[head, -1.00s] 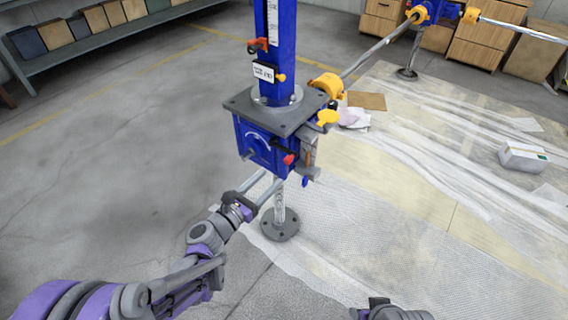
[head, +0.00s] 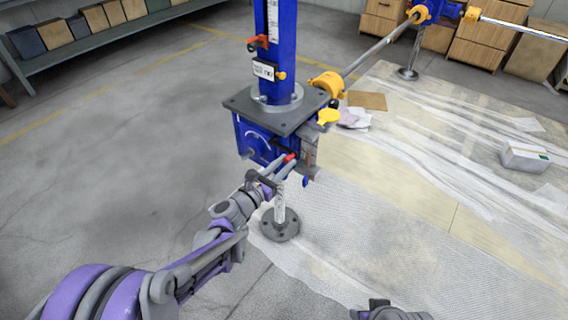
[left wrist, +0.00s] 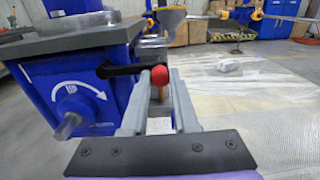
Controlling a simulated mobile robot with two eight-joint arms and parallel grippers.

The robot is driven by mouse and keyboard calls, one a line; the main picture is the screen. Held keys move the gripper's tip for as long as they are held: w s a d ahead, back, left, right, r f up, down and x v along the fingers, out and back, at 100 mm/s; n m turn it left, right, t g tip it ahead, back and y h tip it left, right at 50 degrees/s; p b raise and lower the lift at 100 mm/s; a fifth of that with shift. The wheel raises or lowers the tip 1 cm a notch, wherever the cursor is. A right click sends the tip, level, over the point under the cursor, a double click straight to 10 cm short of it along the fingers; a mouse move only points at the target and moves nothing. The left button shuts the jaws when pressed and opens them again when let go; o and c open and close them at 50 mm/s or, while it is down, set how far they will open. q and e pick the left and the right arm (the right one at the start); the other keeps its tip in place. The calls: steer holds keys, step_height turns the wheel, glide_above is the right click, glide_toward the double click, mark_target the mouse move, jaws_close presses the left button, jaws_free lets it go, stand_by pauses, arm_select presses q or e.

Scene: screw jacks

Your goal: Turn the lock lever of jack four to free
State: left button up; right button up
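The jack (head: 275,50) is a blue column with a grey plate and a blue gearbox (head: 250,140) under it. Its lock lever (left wrist: 125,70) is a black bar on the gearbox face with a red knob (left wrist: 159,75) at its right end, seen in the left wrist view. The knob also shows in the head view (head: 290,158). My left gripper (head: 283,163) is at the lever, its two fingers (left wrist: 160,85) apart on either side of the red knob. I cannot tell if they touch it. My right gripper (head: 388,310) shows only partly at the bottom edge.
A yellow-handled part (head: 327,117) sits beside the plate, close to my left gripper. A crank shaft (left wrist: 70,127) sticks out left of the lever. A second blue jack (head: 425,12) stands behind. Plastic sheeting (head: 400,210) covers the floor at right; bare floor lies left.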

arm_select(q)
jaws_close()
stand_by(1.1)
